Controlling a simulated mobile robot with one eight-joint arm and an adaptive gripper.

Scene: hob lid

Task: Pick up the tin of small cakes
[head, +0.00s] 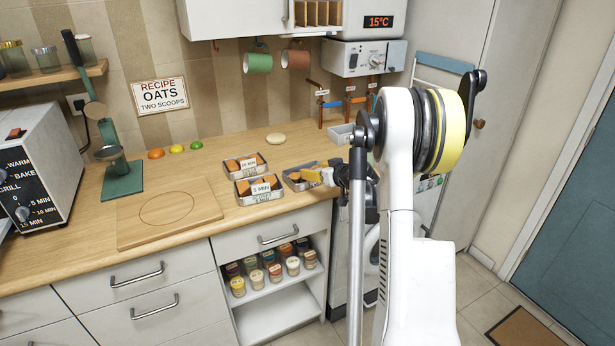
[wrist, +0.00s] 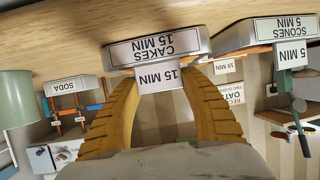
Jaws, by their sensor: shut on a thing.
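The tin of small cakes (head: 294,184) is a shallow grey tin with orange pieces inside, at the right end of the counter near its front edge. In the upside-down wrist view its label reads CAKES 15 MIN (wrist: 155,48), with a 15 MIN tag (wrist: 160,78) below it in the picture. My gripper (head: 322,176) is at the tin's right side. In the wrist view its two yellow fingers (wrist: 160,78) reach to the tin and are shut on it. The fingertips are partly hidden behind the tag. I cannot tell whether the tin is clear of the counter.
The scones tin (head: 260,197) marked 5 MIN stands close left of the cakes tin, with a 10 MIN tin (head: 240,168) behind it. A soda tray (head: 341,134) stands behind, below the taps. A wooden board (head: 200,213) lies further left.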

